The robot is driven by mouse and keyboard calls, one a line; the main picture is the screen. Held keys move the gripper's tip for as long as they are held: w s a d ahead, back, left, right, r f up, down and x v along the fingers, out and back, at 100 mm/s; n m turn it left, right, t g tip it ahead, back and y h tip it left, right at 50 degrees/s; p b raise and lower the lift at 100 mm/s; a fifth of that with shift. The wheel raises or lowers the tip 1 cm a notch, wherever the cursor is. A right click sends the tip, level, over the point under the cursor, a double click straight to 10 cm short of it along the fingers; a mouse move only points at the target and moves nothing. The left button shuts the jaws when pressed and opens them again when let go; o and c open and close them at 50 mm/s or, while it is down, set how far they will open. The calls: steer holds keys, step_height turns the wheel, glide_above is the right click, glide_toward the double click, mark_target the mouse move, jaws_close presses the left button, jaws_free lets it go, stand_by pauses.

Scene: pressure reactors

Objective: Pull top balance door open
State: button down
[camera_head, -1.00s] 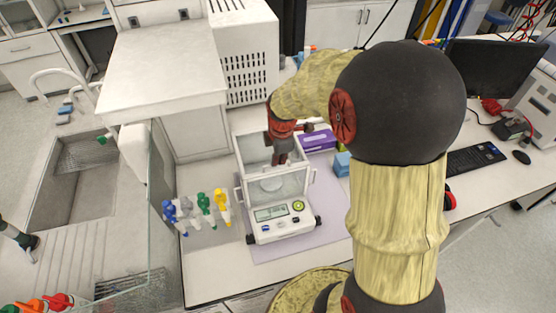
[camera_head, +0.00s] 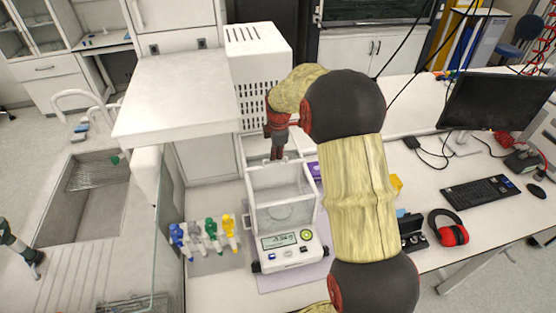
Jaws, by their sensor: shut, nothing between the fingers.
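The white balance (camera_head: 287,250) stands on the bench, its glass chamber above a front panel with a lit display. My gripper (camera_head: 277,157) points down at the rear top edge of the chamber, its dark fingers shut and empty. The fingertips look very close to that edge; I cannot tell whether they touch it. A pale frame (camera_head: 240,160) shows behind the chamber, left of the gripper, and looks like the top door slid backward. The clear panes make the door's exact position hard to tell.
Several coloured pipettes (camera_head: 205,235) stand left of the balance. A white cabinet (camera_head: 258,70) rises behind it, and a raised white shelf (camera_head: 170,95) is at left. My arm covers the bench to the right. Red earmuffs (camera_head: 448,228), a keyboard (camera_head: 480,187) and a monitor (camera_head: 500,100) are farther right.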

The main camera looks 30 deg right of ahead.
steer(key=c, duration=2.5)
jaws_free()
steer(key=shift+s+f, duration=0.2)
steer(key=shift+f, duration=0.2)
steer(key=shift+c, duration=0.2)
steer(key=o, duration=0.5)
steer(key=shift+w, duration=0.15)
steer(key=shift+o, duration=0.4)
steer(key=shift+r, duration=0.15)
steer(key=shift+w+r, duration=0.1)
step_height(320, 180, up, 12)
steer(key=s, duration=0.2)
steer(key=shift+s+a, duration=0.15)
steer(key=shift+a, duration=0.15)
steer(key=shift+f, duration=0.2)
